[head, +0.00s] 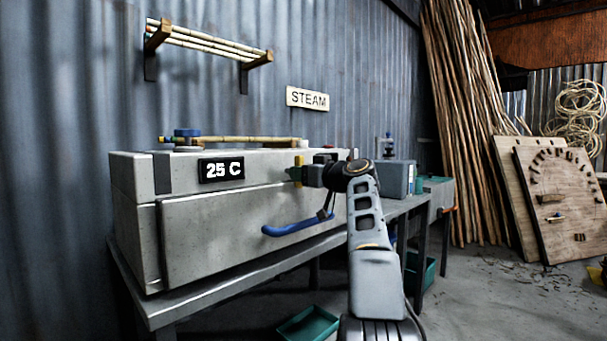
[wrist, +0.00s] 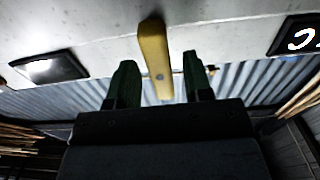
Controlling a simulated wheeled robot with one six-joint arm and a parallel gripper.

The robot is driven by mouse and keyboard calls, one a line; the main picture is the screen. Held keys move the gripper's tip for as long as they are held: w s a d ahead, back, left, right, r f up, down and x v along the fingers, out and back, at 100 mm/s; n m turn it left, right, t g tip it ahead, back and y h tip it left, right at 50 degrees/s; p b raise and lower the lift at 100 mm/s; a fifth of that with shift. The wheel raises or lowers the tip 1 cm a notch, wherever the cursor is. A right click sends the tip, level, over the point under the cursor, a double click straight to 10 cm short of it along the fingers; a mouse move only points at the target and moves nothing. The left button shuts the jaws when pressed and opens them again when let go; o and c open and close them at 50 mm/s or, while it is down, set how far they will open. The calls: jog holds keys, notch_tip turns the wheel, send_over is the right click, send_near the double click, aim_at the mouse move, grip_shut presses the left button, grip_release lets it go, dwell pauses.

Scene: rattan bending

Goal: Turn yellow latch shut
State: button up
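The yellow latch (head: 298,162) stands upright on the front of the grey steam box (head: 230,240), at the upper right. Whether a finger touches the latch is not clear. The box door is flush with the front, its blue handle (head: 298,226) below my gripper.
A "25 C" display (head: 221,169) is on the box front, left of the latch. Bamboo poles lie on the box top and on a wall rack (head: 205,42). A grey unit (head: 396,178) stands to the right on the bench. A green tray (head: 309,324) is on the floor.

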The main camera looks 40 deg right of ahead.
jog(key=s, duration=0.4)
jog(key=s+d+b, duration=0.1)
jog(key=s, duration=0.4)
jog(key=s+d, duration=0.1)
jog(key=s, duration=0.3)
jog(key=shift+s+d+b, duration=0.25)
jog(key=shift+s+b, duration=0.1)
jog(key=shift+b, duration=0.05)
jog(key=shift+w, duration=0.1)
jog(key=w+a+f+m+g+p, duration=0.15)
jog(key=a+g+p, duration=0.25)
jog(key=a+p, duration=0.6)
jog(key=w+a+f+m+g+p, duration=0.15)
jog(key=a+g+p, duration=0.25)
jog(key=a+p, duration=0.6)
jog(key=shift+s+a+f+n+g+h+p, duration=0.15)
jog(key=shift+s+a+f+g+h+p, duration=0.55)
jog(key=shift+s+a+p, duration=1.4)
jog(key=shift+s+a+f+n+g+h+p, duration=0.1)
jog(key=shift+s+a+f+g+h+p, duration=0.2)
jog(key=shift+s+a+f+g+p, duration=1.75)
jog(key=shift+s+a+r+n+g+h+p, duration=0.15)
jog(key=shift+s+a+r+g+h+p, duration=0.5)
jog(key=shift+s+p, duration=2.85)
jog(key=shift+w+a+f+t+p, duration=0.15)
jog(key=shift+w+a+t+p, duration=0.05)
jog(key=shift+w+t+p, duration=0.15)
